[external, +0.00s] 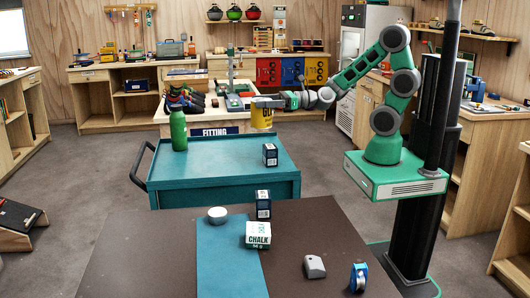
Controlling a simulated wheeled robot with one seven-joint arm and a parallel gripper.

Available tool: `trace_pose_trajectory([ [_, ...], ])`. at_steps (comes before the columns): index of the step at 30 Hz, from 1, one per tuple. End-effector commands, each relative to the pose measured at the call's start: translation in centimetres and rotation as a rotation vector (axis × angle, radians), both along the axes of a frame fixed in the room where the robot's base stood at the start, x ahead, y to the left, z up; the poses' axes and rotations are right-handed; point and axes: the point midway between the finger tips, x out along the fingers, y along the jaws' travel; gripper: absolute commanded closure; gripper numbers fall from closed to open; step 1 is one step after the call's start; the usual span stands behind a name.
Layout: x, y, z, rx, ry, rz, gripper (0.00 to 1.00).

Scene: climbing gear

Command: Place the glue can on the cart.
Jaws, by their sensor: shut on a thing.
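The yellow glue can (263,117) is in the air above the far part of the teal cart (225,168), upright as far as I can see. My gripper (278,101) reaches in from the right and is shut on the can near its upper part; the fingers are small and partly hidden. The can's lower edge appears clear of the cart top. The cart has a dark push handle (138,166) on its left side.
On the cart stand a green bottle (179,131) at back left and a small dark box (270,154) at right. The cart's middle is clear. The nearer brown table (130,255) holds a chalk box (258,235), a bowl (217,215) and another dark box (263,204).

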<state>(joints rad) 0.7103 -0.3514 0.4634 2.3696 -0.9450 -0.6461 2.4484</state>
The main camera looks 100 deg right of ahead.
Motion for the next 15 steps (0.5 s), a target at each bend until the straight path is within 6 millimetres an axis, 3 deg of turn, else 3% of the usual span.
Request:
trace_pose_trajectory([
  [5,3.0,-0.3,-1.5,0.0,-0.001,0.01,1.0],
  [11,8.4,-1.5,-3.9,-0.001,-0.002,0.009,1.0],
  [15,11.1,-2.1,-7.1,0.001,0.0,0.007,1.0],
])
